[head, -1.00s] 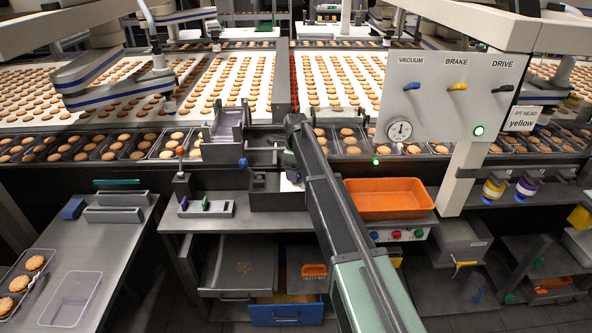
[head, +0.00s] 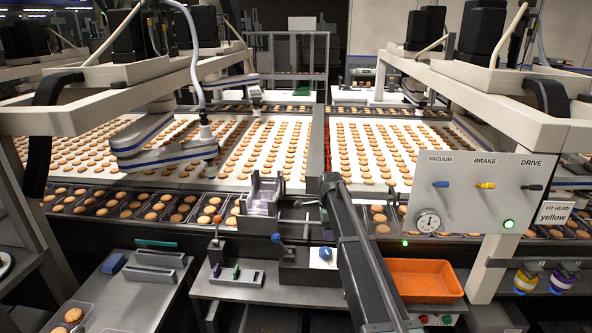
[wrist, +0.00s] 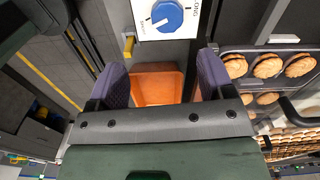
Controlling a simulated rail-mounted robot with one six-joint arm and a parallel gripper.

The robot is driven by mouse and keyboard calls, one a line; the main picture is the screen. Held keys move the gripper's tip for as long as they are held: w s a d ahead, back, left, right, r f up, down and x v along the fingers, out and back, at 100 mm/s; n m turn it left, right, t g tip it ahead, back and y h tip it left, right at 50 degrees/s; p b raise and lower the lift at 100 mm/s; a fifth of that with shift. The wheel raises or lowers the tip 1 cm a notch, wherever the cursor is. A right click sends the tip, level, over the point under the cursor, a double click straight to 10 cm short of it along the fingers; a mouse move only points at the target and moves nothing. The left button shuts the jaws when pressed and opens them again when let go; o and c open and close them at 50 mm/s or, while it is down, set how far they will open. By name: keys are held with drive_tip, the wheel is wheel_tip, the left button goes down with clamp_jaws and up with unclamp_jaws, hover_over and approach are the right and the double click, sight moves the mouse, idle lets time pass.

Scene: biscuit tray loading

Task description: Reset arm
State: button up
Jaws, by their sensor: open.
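My arm (head: 360,255) reaches from the lower right of the head view up to the dark fixture in front of the biscuit line. My gripper (wrist: 160,72) shows in the wrist view with its two purple-grey fingers apart and nothing between them. In the head view the fingers cannot be made out behind the arm's end. A blue dial on a white plate (wrist: 160,17) lies ahead of the fingers in the wrist view; a blue knob on a white plate (head: 325,254) also shows beside my arm in the head view. An orange tray (wrist: 158,86) appears beyond the gap between the fingers.
The orange tray (head: 424,280) sits right of my arm. A panel (head: 478,200) with vacuum, brake and drive levers stands at the right, with a lit green button (head: 508,224). Biscuit-filled trays (head: 150,207) line the conveyor. A grey side table (head: 135,300) is at lower left.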

drive_tip(key=s+n, duration=1.8)
drive_tip(key=s, duration=1.9)
